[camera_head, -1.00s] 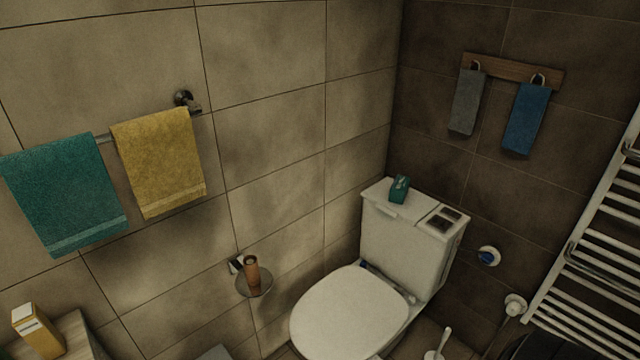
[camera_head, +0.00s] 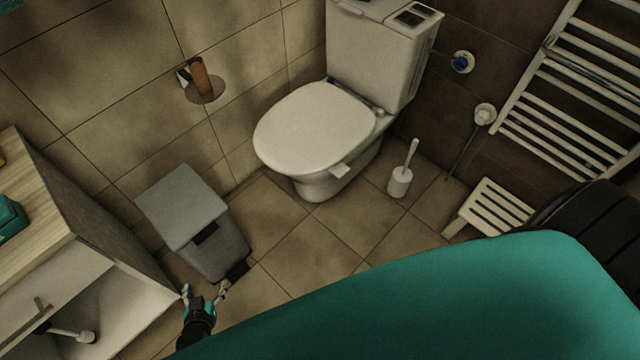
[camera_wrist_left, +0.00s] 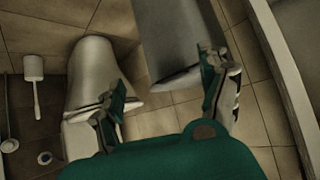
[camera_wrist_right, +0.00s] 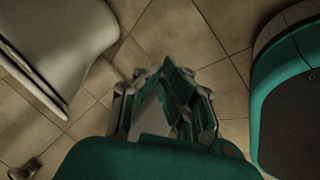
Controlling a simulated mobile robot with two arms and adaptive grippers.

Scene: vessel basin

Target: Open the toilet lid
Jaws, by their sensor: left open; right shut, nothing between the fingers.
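The toilet lid (camera_head: 315,130) is a white, rounded lid lying flat and closed over the bowl in the head view. The white tank (camera_head: 375,50) stands behind it. The toilet also shows upside down in the left wrist view (camera_wrist_left: 92,75). My left gripper (camera_head: 205,290) is open and empty, low in front of the grey bin, well apart from the lid. Its two spread fingers also show in the left wrist view (camera_wrist_left: 165,92). My right gripper (camera_wrist_right: 165,85) shows only in its own wrist view, shut and empty above the floor tiles.
A grey bin (camera_head: 182,205) stands between the left gripper and the toilet. A wooden-topped cabinet (camera_head: 70,190) is at the left. A toilet brush (camera_head: 400,180), a white slatted stool (camera_head: 492,212) and a towel radiator (camera_head: 570,85) are at the right. Floor before the toilet is clear.

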